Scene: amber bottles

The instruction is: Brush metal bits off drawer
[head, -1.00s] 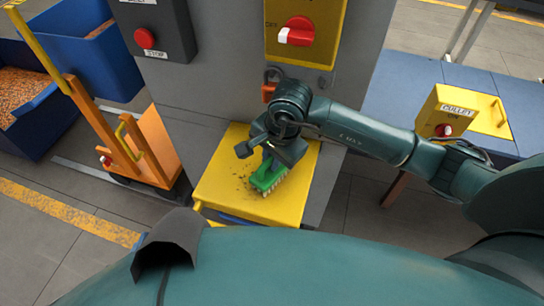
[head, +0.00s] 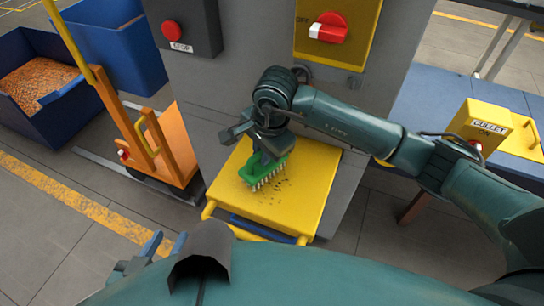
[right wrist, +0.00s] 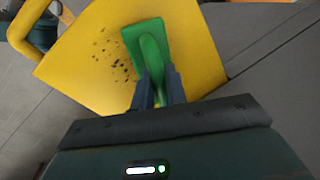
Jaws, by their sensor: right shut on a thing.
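The yellow drawer (head: 308,205) juts from the grey machine, with a yellow handle along its front. Small dark metal bits (head: 283,187) lie on its surface, just right of and in front of the brush; they also show in the right wrist view (right wrist: 112,48). My right gripper (head: 265,150) is shut on the green brush (head: 262,172), bristles down at the drawer's left half. The right wrist view shows my right gripper's fingers (right wrist: 158,88) around the brush handle (right wrist: 153,60). My left gripper (head: 165,246) shows at the lower left, fingers apart and empty, partly hidden by my body.
An orange cart (head: 170,145) stands left of the drawer. Blue bins hold orange bits (head: 38,82) at the far left. Above are a red stop button (head: 172,28) and a red switch (head: 328,27). A yellow cullet box (head: 478,125) stands on the right.

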